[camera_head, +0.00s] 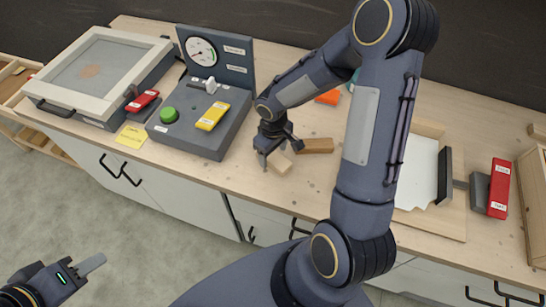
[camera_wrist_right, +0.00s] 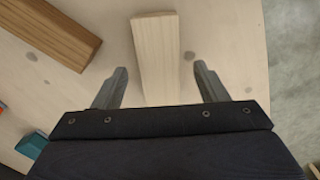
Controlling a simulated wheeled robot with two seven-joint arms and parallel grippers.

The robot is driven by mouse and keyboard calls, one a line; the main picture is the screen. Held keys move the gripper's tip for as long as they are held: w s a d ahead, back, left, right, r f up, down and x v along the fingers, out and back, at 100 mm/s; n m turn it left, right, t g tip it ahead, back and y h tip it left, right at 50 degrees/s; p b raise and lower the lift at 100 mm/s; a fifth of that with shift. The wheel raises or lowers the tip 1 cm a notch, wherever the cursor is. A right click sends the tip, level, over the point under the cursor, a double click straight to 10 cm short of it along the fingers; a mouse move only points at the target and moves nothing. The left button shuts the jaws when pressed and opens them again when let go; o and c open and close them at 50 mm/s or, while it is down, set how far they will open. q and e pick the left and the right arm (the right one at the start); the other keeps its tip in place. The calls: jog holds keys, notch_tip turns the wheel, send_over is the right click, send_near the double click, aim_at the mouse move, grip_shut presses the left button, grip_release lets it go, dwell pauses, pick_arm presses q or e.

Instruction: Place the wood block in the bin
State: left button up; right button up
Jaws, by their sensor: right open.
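A pale wood block (camera_head: 281,164) lies on the worktop near its front edge. In the right wrist view the pale block (camera_wrist_right: 156,55) lies lengthwise between the two fingers, with a gap on each side. My right gripper (camera_head: 279,156) is open and low over this block, not closed on it. A darker brown wood block (camera_head: 317,146) lies just right of it in the head view, and at upper left in the wrist view (camera_wrist_right: 48,32). My left gripper (camera_head: 88,266) is at the lower left over the floor, its jaw opening unclear. A wooden-walled box (camera_head: 532,185), possibly the bin, is cut off at the right edge.
Further left is a framed panel (camera_head: 95,75). My right arm hides part of the worktop.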

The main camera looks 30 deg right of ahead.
notch_tip(320, 180, down, 2)
jog(key=shift+f, duration=0.15)
jog(key=c, duration=1.2)
jog(key=shift+o, duration=0.2)
